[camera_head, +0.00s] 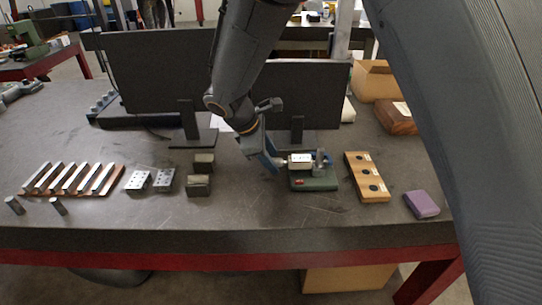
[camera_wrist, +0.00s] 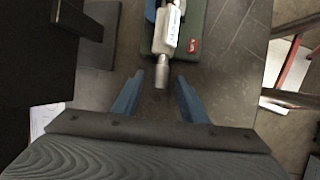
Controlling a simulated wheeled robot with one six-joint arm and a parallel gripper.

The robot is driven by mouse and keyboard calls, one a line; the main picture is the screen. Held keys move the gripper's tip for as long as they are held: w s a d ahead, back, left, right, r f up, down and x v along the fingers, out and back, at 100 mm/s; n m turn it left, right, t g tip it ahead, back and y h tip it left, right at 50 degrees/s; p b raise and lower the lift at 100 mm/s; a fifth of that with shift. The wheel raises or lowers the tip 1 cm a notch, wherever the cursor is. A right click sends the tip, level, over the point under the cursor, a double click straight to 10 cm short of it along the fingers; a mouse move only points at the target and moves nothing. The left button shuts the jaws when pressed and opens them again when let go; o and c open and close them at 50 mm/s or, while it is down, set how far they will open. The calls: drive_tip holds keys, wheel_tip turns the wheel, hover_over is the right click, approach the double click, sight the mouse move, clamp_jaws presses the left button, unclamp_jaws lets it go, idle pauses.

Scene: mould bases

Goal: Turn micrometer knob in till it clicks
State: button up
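The micrometer (camera_head: 301,160) is mounted on a dark green base (camera_head: 318,184) on the grey bench. It also shows at the top of the wrist view (camera_wrist: 170,32), with its silver knob (camera_wrist: 161,76) pointing towards my gripper. My gripper (camera_wrist: 160,78) has two blue fingers, open, one on each side of the knob's end. A gap shows between the knob and each finger. In the head view my gripper (camera_head: 277,164) is at the left end of the micrometer, and its fingers partly hide the knob.
A wooden board with dark round inserts (camera_head: 367,177) and a purple block (camera_head: 421,204) lie to the right. Dark blocks (camera_head: 198,185), drilled metal blocks (camera_head: 138,181) and a row of metal bars (camera_head: 72,179) lie left. Monitors (camera_head: 158,75) stand behind.

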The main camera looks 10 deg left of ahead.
clamp_jaws()
drive_tip(key=shift+f+t+b, duration=0.15)
drive_tip(key=shift+t+b, duration=0.15)
drive_tip(key=shift+b, duration=0.7)
drive_tip(key=b, duration=0.2)
drive_tip(key=t+b, duration=0.1)
drive_tip(key=b, duration=0.1)
drive_tip(key=shift+s+f+t+b, duration=0.15)
drive_tip(key=shift+f+t+b, duration=0.05)
drive_tip(key=shift+t+b, duration=0.1)
drive_tip(key=t+b, duration=0.1)
drive_tip(key=b, duration=0.2)
drive_tip(key=t+b, duration=0.1)
drive_tip(key=b, duration=0.3)
drive_tip(key=m+t+b, duration=0.1)
drive_tip(key=b, duration=0.3)
drive_tip(key=shift+s+d+f+y, duration=0.1)
drive_tip(key=shift+s+f+y, duration=0.2)
drive_tip(key=shift+y, duration=0.1)
drive_tip(key=t+b, duration=0.1)
drive_tip(key=b, duration=0.2)
drive_tip(key=t+b, duration=0.1)
drive_tip(key=b, duration=0.3)
drive_tip(key=m+t+b, duration=0.1)
drive_tip(key=b, duration=0.3)
drive_tip(key=shift+s+d+f+t, duration=0.1)
drive_tip(key=shift+s+f+t, duration=0.15)
drive_tip(key=shift+t, duration=0.05)
drive_tip(key=shift+b, duration=0.45)
